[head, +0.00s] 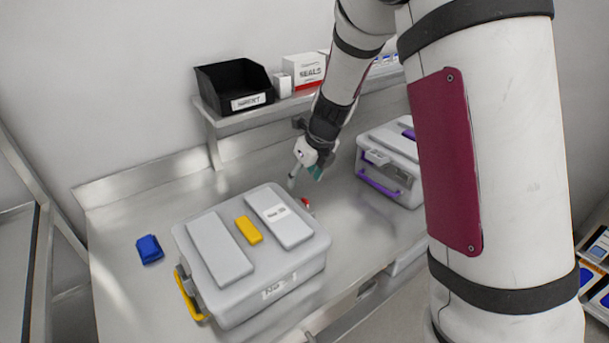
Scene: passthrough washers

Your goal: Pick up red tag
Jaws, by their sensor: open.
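The red tag (305,202) is a small red piece on the steel counter, just behind the right back corner of the near grey box. The box hides part of the area around it, so its full shape cannot be told. My gripper (304,179) is above the counter, behind and slightly left of the tag in the picture. It points downward, is open and holds nothing visible. It appears apart from the tag. The fingers are small in view and partly hidden by the wrist.
A grey lidded box (222,296) with a yellow latch stands in front. Another grey box (409,163) with a purple handle stands right of the gripper. A blue item (149,249) lies at left. A black bin (225,82) and a SEALS carton (303,69) sit on the back shelf.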

